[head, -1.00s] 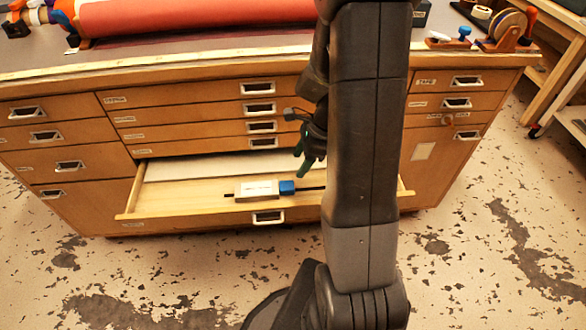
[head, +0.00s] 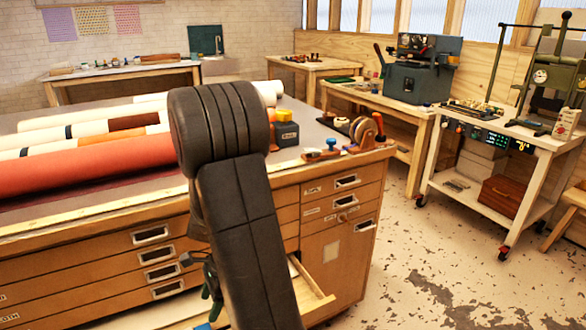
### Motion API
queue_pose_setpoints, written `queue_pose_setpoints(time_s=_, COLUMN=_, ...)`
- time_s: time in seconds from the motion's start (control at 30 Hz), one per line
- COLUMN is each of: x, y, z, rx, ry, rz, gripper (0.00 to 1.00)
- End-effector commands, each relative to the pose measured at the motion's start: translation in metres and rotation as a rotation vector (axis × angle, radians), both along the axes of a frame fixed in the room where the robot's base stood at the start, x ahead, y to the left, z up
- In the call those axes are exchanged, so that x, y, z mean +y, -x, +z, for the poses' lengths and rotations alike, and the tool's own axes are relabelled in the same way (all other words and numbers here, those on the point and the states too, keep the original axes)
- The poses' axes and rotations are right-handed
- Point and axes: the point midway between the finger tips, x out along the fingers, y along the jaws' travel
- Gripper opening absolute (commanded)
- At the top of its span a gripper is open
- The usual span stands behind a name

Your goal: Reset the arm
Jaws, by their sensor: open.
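My arm rises through the middle of the head view, bent at a thick dark joint above the cabinet top. The wooden drawer cabinet (head: 338,250) has an open low drawer (head: 314,294), mostly hidden by my arm and cut off by the frame.
Rolls, including a large red roll (head: 85,171), lie on the cabinet top. A tape dispenser (head: 366,132) stands at its right corner. A white wheeled cart (head: 450,190) and wooden benches with machines stand at the right and back. Open floor (head: 420,275) lies right of the cabinet.

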Motion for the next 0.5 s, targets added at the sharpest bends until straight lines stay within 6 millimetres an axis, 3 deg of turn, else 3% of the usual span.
queue_pose_setpoints(time_s=0.1, x=0.008, y=0.006, z=-0.027, rx=0.004, ry=0.002, rz=0.003, gripper=0.58)
queue_pose_setpoints(time_s=0.5, x=0.032, y=0.021, z=-0.095, rx=0.002, ry=0.002, rz=0.001, gripper=0.58)
